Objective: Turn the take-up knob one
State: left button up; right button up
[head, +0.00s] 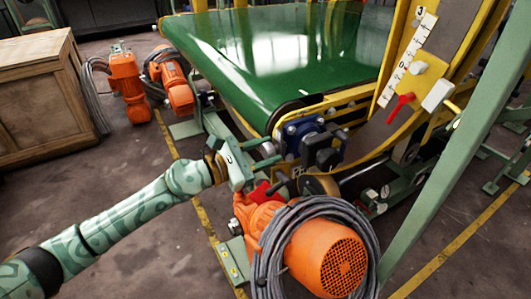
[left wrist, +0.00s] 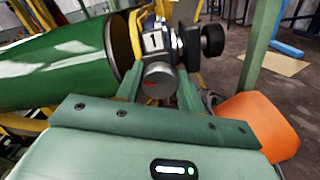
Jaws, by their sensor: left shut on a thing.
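The take-up knob (left wrist: 158,75) is a grey, round-ended cylinder with a small red mark, seen in the left wrist view at the roller end of the green belt. My left gripper (head: 277,154) reaches in from the left in the head view. Its two green fingers, one on each side of the knob in the left wrist view (left wrist: 159,88), are shut on it. In the head view the knob is mostly hidden by the fingers and the blue bearing block (head: 303,133). My right gripper is in neither view.
The green belt (head: 285,50) runs behind the bearing block. A black handle (head: 326,157) sticks out close to the fingers. An orange motor (head: 325,258) with coiled grey cable stands below. A red pointer (head: 401,105) sits beside a white scale. A wooden crate (head: 35,100) stands at left.

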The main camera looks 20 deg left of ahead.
pick_arm(q)
jog(key=shift+f+m, duration=0.25)
jog(key=shift+m, duration=0.15)
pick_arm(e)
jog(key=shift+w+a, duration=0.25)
pick_arm(q)
jog(key=o, duration=1)
jog(key=shift+r, duration=0.1)
jog(key=shift+s+a, duration=0.1)
jog(key=v, duration=1.6)
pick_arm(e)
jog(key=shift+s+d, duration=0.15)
pick_arm(q)
jog(key=shift+a, duration=0.1)
